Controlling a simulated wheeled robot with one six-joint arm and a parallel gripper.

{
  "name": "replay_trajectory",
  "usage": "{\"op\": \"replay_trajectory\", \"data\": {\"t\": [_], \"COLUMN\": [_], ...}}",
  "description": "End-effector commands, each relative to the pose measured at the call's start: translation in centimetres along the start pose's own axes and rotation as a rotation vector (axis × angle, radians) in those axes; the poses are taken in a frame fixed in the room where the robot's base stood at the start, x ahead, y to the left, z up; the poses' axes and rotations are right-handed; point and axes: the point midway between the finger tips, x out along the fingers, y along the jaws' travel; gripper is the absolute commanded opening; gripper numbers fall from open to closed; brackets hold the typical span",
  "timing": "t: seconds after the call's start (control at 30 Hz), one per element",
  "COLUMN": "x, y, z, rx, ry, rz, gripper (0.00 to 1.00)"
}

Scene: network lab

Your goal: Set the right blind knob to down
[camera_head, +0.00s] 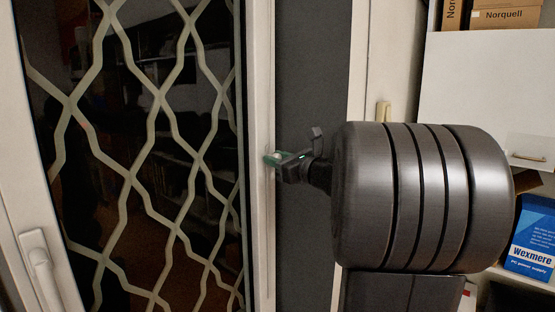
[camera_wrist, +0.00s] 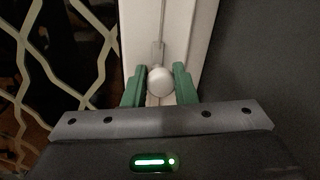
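The blind knob is a small round white knob (camera_wrist: 160,81) on the pale window frame, at the lower end of a thin vertical rod or track. In the wrist view it sits between the two green fingers of my gripper (camera_wrist: 160,84). The fingers are close on both sides of the knob, and I cannot tell whether they touch it.
A dark window with a pale wavy lattice (camera_head: 130,170) is on the left, with a white handle (camera_head: 38,262) at lower left. A white cabinet (camera_head: 480,110), cardboard boxes (camera_head: 505,17) and a blue Wexmere box (camera_head: 532,240) are at right. A grey wall strip (camera_head: 312,80) is beside the frame.

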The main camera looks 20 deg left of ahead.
Motion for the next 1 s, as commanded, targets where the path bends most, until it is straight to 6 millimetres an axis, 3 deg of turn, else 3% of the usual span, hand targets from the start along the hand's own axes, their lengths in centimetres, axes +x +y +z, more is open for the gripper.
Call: {"op": "replay_trajectory", "data": {"t": [0.07,0.27,0.47,0.67,1.0], "x": [0.0,0.0,0.0,0.0,0.0], "y": [0.0,0.0,0.3,1.1,2.6], "z": [0.0,-0.2,-2.2,-6.7,-16.5], "rx": [0.000,0.000,0.002,0.004,0.004], "ry": [0.000,0.000,0.001,0.003,0.003], "rz": [0.000,0.000,0.001,0.001,0.001], "gripper": [0.00,0.00,0.00,0.00,0.00]}}
